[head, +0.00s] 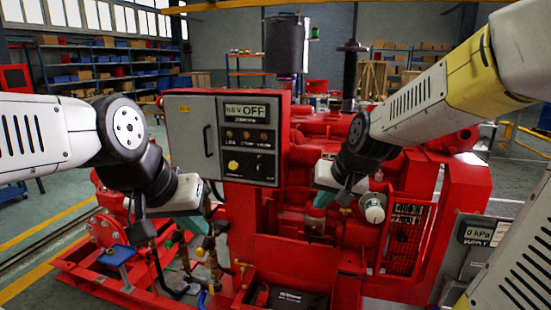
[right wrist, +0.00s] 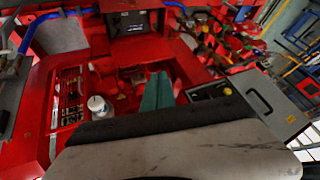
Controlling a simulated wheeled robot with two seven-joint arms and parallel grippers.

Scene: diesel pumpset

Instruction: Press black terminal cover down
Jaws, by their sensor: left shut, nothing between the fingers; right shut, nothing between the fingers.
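A black battery (head: 292,299) with a pale label sits in a red tray at the bottom centre of the head view, partly cut off by the frame edge. It also shows at the top of the right wrist view (right wrist: 129,24). I cannot clearly make out the black terminal cover on it. My right gripper (head: 322,199) is shut and empty, above and to the right of the battery, in front of the red engine. Its teal fingers (right wrist: 157,92) point toward the battery area. My left gripper (head: 206,243) is shut and empty, left of the battery, beside pipes and valves.
A grey control box (head: 232,136) reading OFF stands above and between my grippers. A white-capped filter (head: 374,207) is close right of my right gripper. A red mesh guard (head: 405,245) and a kPa gauge box (head: 478,235) stand further right.

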